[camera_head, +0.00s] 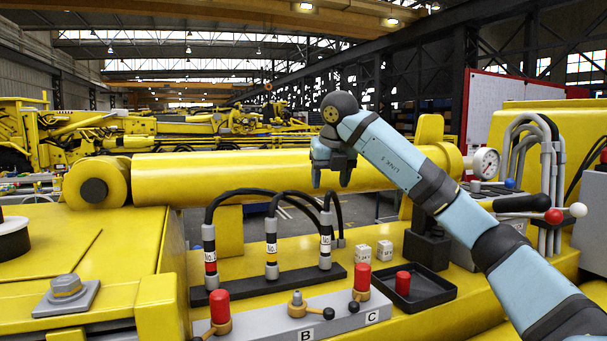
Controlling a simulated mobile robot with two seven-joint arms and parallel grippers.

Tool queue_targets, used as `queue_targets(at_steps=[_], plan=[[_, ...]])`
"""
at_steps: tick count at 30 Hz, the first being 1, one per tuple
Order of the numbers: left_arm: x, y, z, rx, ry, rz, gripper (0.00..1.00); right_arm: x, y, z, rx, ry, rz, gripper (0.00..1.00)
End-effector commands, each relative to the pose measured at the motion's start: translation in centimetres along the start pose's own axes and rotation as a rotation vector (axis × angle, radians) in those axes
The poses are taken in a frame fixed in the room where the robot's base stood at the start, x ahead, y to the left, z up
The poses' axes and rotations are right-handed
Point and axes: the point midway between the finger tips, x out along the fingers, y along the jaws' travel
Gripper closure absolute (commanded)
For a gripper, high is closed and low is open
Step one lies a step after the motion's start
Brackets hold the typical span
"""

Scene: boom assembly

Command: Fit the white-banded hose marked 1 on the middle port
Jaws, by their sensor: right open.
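Three black hoses end in upright grey fittings on a dark rack (259,284). The left hose (210,256) has a red band, and the middle hose (271,250) has a yellowish one. The right hose (325,243) shows a pale label, probably the white-banded hose; its number is too small to read. The middle port (297,300) on the grey block (280,322) is uncapped, brass-coloured, with a black-knobbed lever, near the letter B. My right gripper (331,180) is open and empty, pointing down above and behind the right hose. My left gripper is not in view.
Red caps cover the left port (219,307) and right port (361,277). A loose red cap (403,282) stands in a black tray (433,291). Two small pale cubes (374,252) sit behind it. A yellow cylinder (230,178) runs across behind; levers and a gauge (486,163) stand right.

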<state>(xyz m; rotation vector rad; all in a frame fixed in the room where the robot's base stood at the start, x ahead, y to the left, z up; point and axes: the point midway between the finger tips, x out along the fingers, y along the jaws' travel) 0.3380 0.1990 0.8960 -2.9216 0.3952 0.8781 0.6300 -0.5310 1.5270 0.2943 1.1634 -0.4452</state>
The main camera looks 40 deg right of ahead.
Motion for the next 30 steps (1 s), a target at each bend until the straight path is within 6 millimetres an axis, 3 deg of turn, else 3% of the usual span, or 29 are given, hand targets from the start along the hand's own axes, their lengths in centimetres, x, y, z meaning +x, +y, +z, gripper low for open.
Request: queue_targets(at_steps=[8,11,24,30], plan=[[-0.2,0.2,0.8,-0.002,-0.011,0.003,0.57,1.4,0.0,0.0,0.0,0.001,0.0,0.42],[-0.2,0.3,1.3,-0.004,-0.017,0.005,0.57,3.0,0.0,-0.1,0.001,0.003,-0.001,0.42],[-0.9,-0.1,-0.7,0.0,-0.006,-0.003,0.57,10.9,-0.1,0.0,0.0,0.002,-0.002,0.42],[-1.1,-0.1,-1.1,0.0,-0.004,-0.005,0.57,13.1,-0.1,0.0,0.001,0.001,-0.001,0.42]])
